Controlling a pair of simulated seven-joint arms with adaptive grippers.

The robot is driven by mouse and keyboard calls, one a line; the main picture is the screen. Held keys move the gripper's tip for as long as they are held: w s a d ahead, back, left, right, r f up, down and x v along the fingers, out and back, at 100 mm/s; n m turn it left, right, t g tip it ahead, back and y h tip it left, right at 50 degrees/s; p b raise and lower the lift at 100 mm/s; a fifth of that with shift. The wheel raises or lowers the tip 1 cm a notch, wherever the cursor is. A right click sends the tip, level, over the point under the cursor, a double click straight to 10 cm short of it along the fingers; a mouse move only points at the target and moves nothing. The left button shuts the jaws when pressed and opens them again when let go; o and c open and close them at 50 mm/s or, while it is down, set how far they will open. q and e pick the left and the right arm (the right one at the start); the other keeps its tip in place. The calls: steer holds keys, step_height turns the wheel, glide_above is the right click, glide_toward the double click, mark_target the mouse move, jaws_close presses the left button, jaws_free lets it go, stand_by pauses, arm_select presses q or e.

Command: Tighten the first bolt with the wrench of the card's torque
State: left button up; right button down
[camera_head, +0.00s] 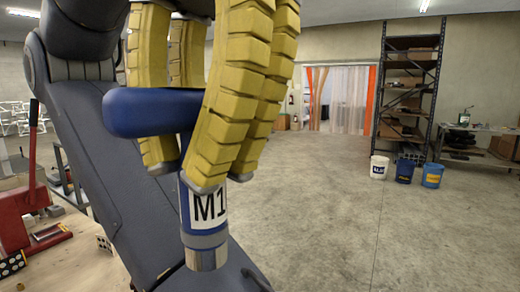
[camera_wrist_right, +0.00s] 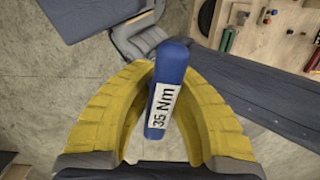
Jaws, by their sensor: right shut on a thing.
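My right gripper (camera_head: 195,180) has yellow ribbed fingers shut on a blue T-handled wrench (camera_head: 150,112), held up in the air close to the head camera. The wrench's shaft points down and carries a white label reading "M1", partly cut off, above a bare metal socket end (camera_head: 207,258). In the right wrist view the gripper (camera_wrist_right: 166,88) closes around the wrench's blue handle (camera_wrist_right: 174,60), whose white label reads "35 Nm". My left gripper is not in view. I cannot make out the first bolt or the card in either view.
A red tool (camera_head: 15,215) stands on a work surface (camera_head: 75,262) at the left. The right wrist view shows a wooden board (camera_wrist_right: 280,55) with small parts at top right. Buckets (camera_head: 404,170) and a shelf rack (camera_head: 410,90) stand far back; the concrete floor between is clear.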

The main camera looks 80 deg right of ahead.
steer(key=w+a+f+m, duration=0.3)
steer(key=w+a+m, duration=0.1)
steer(key=w+a, duration=0.85)
steer(key=w+a+f+m, duration=0.2)
steer(key=w+f, duration=0.2)
steer(key=w, duration=0.3)
steer(key=w+a+f+m, duration=0.1)
steer(key=w+a+f, duration=0.1)
steer(key=w+f, duration=0.4)
steer(key=w+d+f+m, duration=0.1)
steer(key=w+d+f, duration=0.2)
steer(key=w+f, duration=0.6)
steer(key=w+d+f+m, duration=0.1)
steer(key=w+d+f, duration=0.3)
steer(key=w+f, duration=0.5)
steer(key=w+d+f+m+h, duration=0.1)
steer(key=w+d+f, duration=0.3)
steer(key=w+f, duration=0.6)
steer(key=shift+d+f, duration=0.25)
steer(key=shift+f, duration=1.4)
steer(key=shift+s+t, duration=0.1)
steer(key=shift+t, duration=0.2)
